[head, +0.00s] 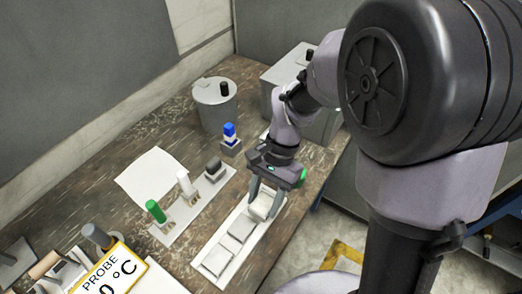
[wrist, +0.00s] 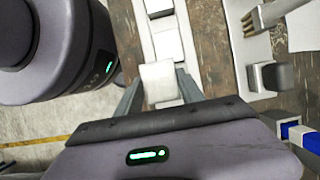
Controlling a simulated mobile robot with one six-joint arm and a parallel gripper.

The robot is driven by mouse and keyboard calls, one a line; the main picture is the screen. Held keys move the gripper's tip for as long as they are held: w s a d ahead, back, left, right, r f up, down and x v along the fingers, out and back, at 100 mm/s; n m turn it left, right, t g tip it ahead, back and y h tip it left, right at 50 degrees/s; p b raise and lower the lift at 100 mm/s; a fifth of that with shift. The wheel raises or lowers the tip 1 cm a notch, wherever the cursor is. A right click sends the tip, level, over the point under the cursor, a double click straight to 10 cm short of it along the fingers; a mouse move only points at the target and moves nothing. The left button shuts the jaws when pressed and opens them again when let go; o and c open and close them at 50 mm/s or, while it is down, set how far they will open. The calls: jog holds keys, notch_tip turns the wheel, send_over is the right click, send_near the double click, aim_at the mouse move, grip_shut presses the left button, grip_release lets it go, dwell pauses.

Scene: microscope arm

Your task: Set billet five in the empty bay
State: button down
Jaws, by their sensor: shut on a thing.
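My gripper (head: 265,203) reaches down over the far end of a long pale tray (head: 210,276) on the brown table. It is shut on a pale, block-shaped billet (head: 260,207). In the wrist view this held billet (wrist: 157,79) sits between the two fingers, over the tray (wrist: 145,31). Whether it touches the tray is unclear. Other pale billets lie in a row in the tray, such as one (head: 216,261) at the near end and one (head: 241,227) closer to my gripper. No numbers are readable, and the bay under the held billet is mostly hidden.
Left of the tray, a strip holds brushes with green (head: 156,211) and white (head: 184,182) handles and a dark-topped block (head: 213,167). A blue-topped item (head: 230,136), a grey canister (head: 215,108) and a grey box (head: 284,75) stand behind. The table's right edge is close.

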aim_at(265, 194)
jog(key=w, duration=0.3)
jog(key=shift+w+d+f, duration=0.2)
jog(key=shift+w+f, duration=0.05)
jog(key=shift+w, duration=0.15)
jog(key=shift+w+f+b, duration=0.15)
jog(key=shift+w+b, duration=0.15)
jog(key=shift+b, duration=0.05)
notch_tip(265, 194, down, 3)
jog(key=shift+f+b, duration=0.15)
jog(key=shift+b, duration=0.8)
jog(key=shift+f, duration=0.45)
jog(key=shift+s, duration=0.1)
